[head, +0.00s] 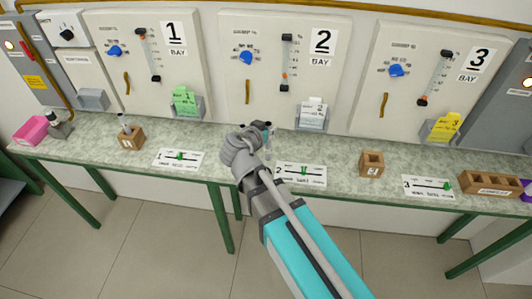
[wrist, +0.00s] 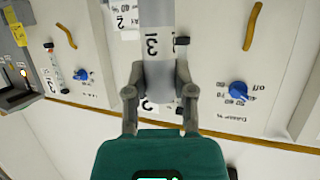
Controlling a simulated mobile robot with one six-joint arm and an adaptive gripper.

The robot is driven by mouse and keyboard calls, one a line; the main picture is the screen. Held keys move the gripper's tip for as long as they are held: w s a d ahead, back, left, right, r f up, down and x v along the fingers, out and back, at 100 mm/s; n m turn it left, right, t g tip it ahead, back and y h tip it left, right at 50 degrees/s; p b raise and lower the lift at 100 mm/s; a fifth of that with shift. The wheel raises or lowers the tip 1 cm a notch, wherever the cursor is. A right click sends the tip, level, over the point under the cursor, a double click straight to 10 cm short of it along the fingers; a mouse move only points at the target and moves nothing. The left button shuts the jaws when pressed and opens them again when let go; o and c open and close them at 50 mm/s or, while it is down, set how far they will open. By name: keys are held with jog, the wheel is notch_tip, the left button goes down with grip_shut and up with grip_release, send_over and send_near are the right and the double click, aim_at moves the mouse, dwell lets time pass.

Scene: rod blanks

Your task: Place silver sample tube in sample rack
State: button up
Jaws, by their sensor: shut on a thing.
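My gripper (wrist: 158,78) is shut on a silver tube (wrist: 156,42) with a dark number on its side, seen close up in the wrist view. In the head view my gripper (head: 264,130) is over the bench near bay 2, and my own arm hides much of it and the tube. A long wooden rack (head: 490,183) with several dark openings and a label on its front stands at the right end of the bench, well apart from my gripper. I cannot read its label surely.
A wooden block (head: 372,163) marked 2 stands right of my gripper; another block (head: 131,138) at left holds a tube. White slider cards (head: 303,175) lie along the front edge. Wall panels with blue knobs (head: 246,57) and card holders stand behind. A pink bin (head: 32,130) is far left.

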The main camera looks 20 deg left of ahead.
jog(key=shift+w, duration=0.1)
jog(key=w+a+f+b, duration=0.5)
jog(key=w+f+b, duration=0.4)
jog(key=w, duration=0.3)
jog(key=shift+a, duration=0.3)
dwell(0.3)
jog(key=shift+w+a+f+b, duration=0.1)
jog(key=shift+w+f+b, duration=0.05)
jog(key=shift+f+b, duration=0.9)
jog(key=shift+w+a+f+b, duration=0.1)
jog(key=shift+w+f+b, duration=0.05)
jog(key=shift+f+b, duration=0.9)
jog(key=shift+f, duration=0.1)
jog(key=o, duration=0.9)
